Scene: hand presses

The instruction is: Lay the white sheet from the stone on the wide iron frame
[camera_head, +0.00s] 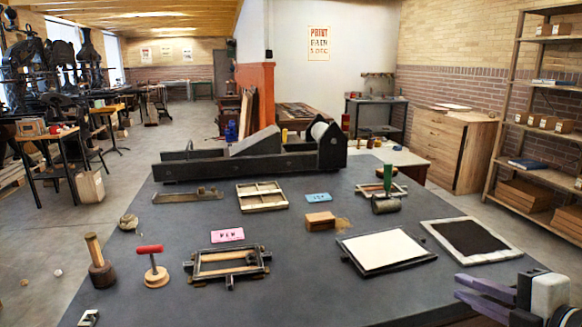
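The white sheet (386,249) lies flat on a thin, dark-edged rectangular piece (376,273) right of the table's middle. The sheet covers most of that piece, which looks like a dark frame. To its right lies a pale slab (509,255) with a dark panel on top. A smaller dark iron frame (264,267) with wooden bars lies left of the sheet. I cannot tell for sure which piece is the stone. My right gripper (461,287) shows purple fingers at the lower right, open, empty, apart from the sheet and below the pale slab.
A wooden mallet (101,263) and a red-handled tool (155,267) stand front left. A wooden block (320,221), pink card (228,235) and green-handled roller (387,190) lie behind. A long dark press bed (235,165) spans the back. The table front centre is clear.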

